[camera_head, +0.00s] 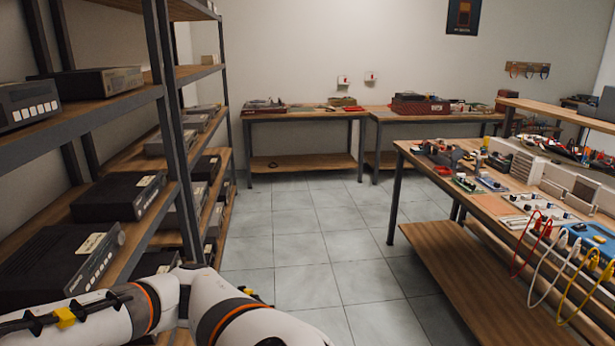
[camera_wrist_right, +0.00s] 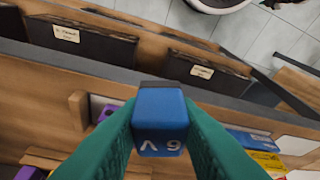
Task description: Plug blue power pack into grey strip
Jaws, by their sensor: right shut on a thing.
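In the right wrist view, a blue power pack (camera_wrist_right: 160,128) with "9 V" printed on its face and a dark top edge sits between the green fingers of my right gripper (camera_wrist_right: 160,115). The gripper is shut on it. The pack appears held over or in front of a wooden shelf. I cannot pick out the grey strip in either view. My left gripper is out of view, and neither gripper shows in the head view.
A shelf rack with dark hi-fi units (camera_head: 118,196) stands close on the left. A workbench (camera_head: 485,205) with tools and coloured cables is on the right. Tiled floor (camera_head: 310,250) between is clear. A purple item (camera_wrist_right: 106,112) and yellow-blue boxes (camera_wrist_right: 262,150) lie near the wrist.

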